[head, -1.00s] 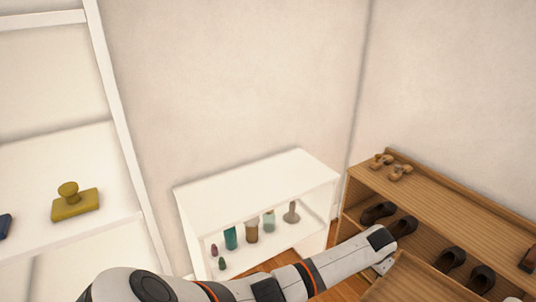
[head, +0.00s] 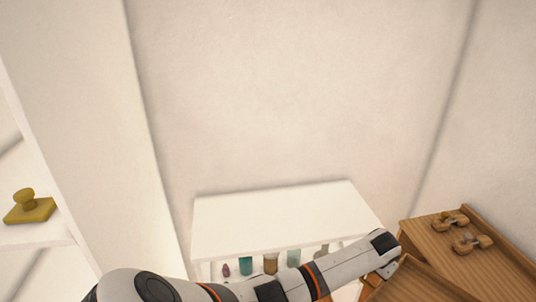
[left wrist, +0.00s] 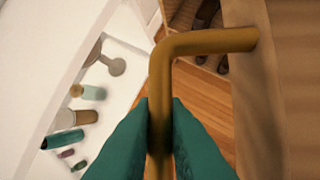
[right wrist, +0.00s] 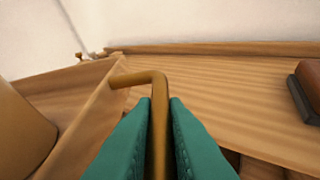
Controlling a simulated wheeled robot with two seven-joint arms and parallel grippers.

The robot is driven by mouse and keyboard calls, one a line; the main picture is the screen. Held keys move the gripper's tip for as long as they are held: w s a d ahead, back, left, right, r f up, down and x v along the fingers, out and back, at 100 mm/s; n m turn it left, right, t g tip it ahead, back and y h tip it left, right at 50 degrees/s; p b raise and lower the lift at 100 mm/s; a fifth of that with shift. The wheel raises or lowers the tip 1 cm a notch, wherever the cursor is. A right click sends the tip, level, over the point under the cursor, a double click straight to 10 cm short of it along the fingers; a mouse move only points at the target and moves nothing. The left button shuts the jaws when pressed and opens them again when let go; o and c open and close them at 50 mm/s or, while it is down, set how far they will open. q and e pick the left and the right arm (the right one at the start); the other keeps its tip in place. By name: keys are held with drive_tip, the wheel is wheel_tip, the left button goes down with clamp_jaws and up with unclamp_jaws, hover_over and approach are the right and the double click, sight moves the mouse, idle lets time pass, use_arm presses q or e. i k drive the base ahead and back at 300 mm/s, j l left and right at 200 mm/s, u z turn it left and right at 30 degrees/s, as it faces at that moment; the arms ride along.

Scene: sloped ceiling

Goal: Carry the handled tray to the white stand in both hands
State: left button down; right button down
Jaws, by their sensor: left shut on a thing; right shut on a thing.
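The wooden tray (head: 415,283) shows only in part at the lower right of the head view. My left gripper (left wrist: 160,108) is shut on one brass-coloured handle (left wrist: 205,42), with the tray's wall at the right of the left wrist view. My right gripper (right wrist: 159,106) is shut on the other handle (right wrist: 140,78); it is outside the head view. In the right wrist view a tan rounded object (right wrist: 20,130) shows at the tray's left. The white stand (head: 285,222) is ahead, its top bare, to the left of the tray in the head view.
Several bottles (left wrist: 80,117) stand on the stand's lower shelf. A wooden shoe rack (head: 430,237) with wooden shoe forms (head: 470,240) on top is at the right, close to the tray. A white shelf (head: 40,235) with a yellow stamp-like object (head: 28,207) is at the left.

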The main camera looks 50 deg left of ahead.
sight(284, 212)
drive_tip(key=i+u, duration=0.25)
drive_tip(key=u, duration=0.15)
drive_tip(key=i+u, duration=0.25)
drive_tip(key=u, duration=0.15)
drive_tip(key=i+u, duration=0.25)
drive_tip(key=u, duration=0.15)
drive_tip(key=i+l+u, duration=0.2)
drive_tip(key=u, duration=0.2)
drive_tip(key=i+l+u, duration=0.2)
drive_tip(key=u, duration=0.2)
